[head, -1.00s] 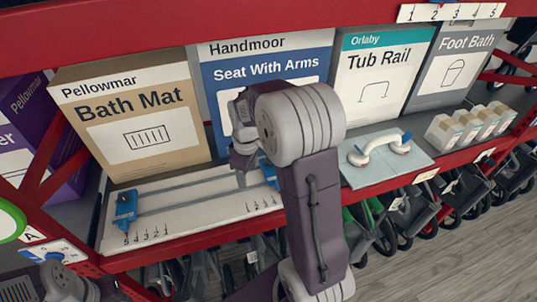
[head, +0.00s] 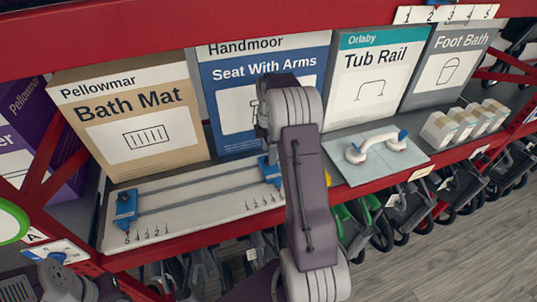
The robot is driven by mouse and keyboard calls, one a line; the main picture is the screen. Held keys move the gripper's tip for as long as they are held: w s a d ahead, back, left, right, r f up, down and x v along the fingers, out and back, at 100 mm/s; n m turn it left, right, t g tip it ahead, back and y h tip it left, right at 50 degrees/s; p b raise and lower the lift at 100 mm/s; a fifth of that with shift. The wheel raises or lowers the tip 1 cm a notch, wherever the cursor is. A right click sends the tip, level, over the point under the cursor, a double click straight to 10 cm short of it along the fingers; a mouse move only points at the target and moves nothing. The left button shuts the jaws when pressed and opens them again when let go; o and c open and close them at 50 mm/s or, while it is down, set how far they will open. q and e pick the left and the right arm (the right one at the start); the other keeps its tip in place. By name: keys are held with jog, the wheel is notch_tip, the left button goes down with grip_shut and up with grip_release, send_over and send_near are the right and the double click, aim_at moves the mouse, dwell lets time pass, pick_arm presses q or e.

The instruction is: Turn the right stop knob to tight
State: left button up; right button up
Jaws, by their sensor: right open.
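A white board (head: 195,203) with two grey rails lies on the shelf, with numbers along its front edge. A blue left stop (head: 126,207) sits at its left end. A blue right stop (head: 269,171) sits near its right end, partly behind my right arm. Its knob cannot be made out clearly. My right gripper (head: 263,118) is open, in front of the Seat With Arms box and above the right stop in the picture. My wrist hides most of its fingers. I see no contact with the stop. My left gripper is not in view; only part of my left arm shows at bottom left.
Bath Mat (head: 130,120), Seat With Arms (head: 228,95), Tub Rail (head: 376,75) and Foot Bath (head: 450,65) boxes stand behind. A white handle on a pale plate (head: 365,175) lies right of my arm. Several small cartons (head: 465,122) stand farther right. A red shelf edge (head: 190,242) runs in front.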

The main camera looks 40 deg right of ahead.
notch_tip(320, 180, down, 3)
jog(key=shift+d+r, duration=0.1)
jog(key=shift+r, duration=0.1)
jog(key=shift+c, duration=1.2)
grip_shut()
